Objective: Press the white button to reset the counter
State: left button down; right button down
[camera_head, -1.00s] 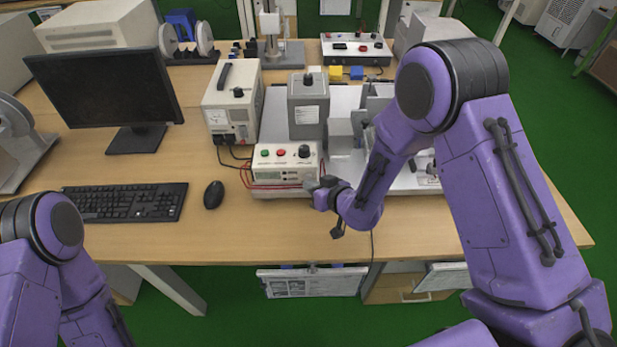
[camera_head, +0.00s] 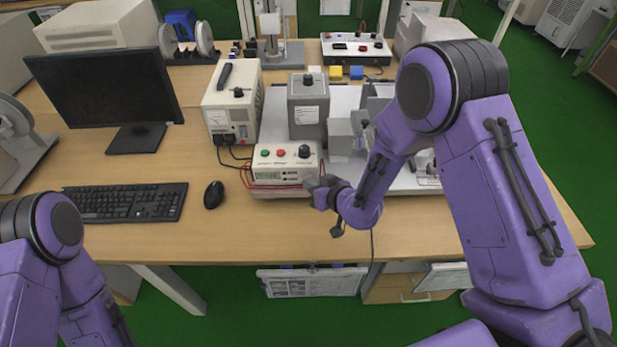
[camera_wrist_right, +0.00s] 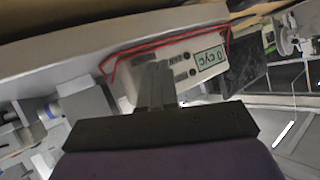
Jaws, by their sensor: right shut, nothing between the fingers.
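The counter box (camera_head: 285,167) is a pale instrument with a red and a green button, a black knob on top and displays on its front. In the right wrist view its counter display (camera_wrist_right: 210,60) reads "0 cyc". I cannot make out the white button; the fingers cover part of the front panel. My right gripper (camera_head: 318,184) is shut and empty at the box's front right side. In the right wrist view its closed fingertips (camera_wrist_right: 156,68) overlap the panel; I cannot tell whether they touch it. My left gripper is out of view.
Red wires (camera_wrist_right: 165,40) run around the box. A mouse (camera_head: 214,194) and keyboard (camera_head: 125,203) lie to the left. The front table strip is mostly clear.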

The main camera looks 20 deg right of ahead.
jog(key=shift+s+a, duration=0.15)
jog(key=shift+s, duration=0.4)
jog(key=s, duration=0.2)
jog(key=s+a, duration=0.1)
jog(key=s, duration=0.2)
jog(key=shift+a, duration=0.2)
dwell(0.7)
